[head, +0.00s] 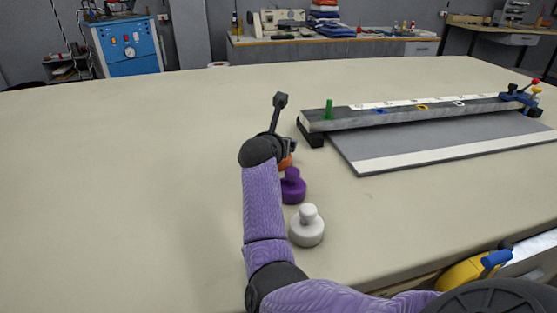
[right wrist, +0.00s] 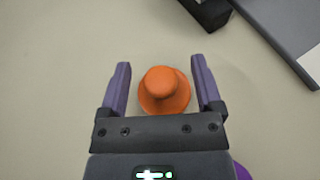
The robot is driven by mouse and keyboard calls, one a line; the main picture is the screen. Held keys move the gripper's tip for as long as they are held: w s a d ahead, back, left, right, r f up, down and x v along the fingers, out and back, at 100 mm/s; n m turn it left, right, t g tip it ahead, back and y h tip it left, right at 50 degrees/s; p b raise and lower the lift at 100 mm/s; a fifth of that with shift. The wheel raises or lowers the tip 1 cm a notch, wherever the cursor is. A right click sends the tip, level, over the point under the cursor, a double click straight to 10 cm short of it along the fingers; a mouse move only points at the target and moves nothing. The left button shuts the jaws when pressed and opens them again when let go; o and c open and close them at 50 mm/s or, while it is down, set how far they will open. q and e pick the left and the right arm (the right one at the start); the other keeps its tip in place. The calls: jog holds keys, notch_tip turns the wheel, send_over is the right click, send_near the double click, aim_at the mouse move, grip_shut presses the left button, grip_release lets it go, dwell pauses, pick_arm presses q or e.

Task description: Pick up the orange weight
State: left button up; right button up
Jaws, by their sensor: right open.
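The orange weight (right wrist: 163,90) stands on the table between the two open fingers of my right gripper (right wrist: 161,88) in the right wrist view, with a gap on each side. In the head view only a sliver of the orange weight (head: 286,162) shows behind my right wrist. That wrist and arm hide most of it and the fingertips. The weight has a round base and a rounded knob on top. My left gripper is not in view.
A purple weight (head: 292,186) and a white weight (head: 307,227) stand nearer the front edge. A grey bar (head: 410,113) with a green peg (head: 329,109) lies to the right beside a flat grey board (head: 440,143). The table's left side (head: 110,190) is clear.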

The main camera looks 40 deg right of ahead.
grip_shut()
dwell(0.5)
dwell(0.8)
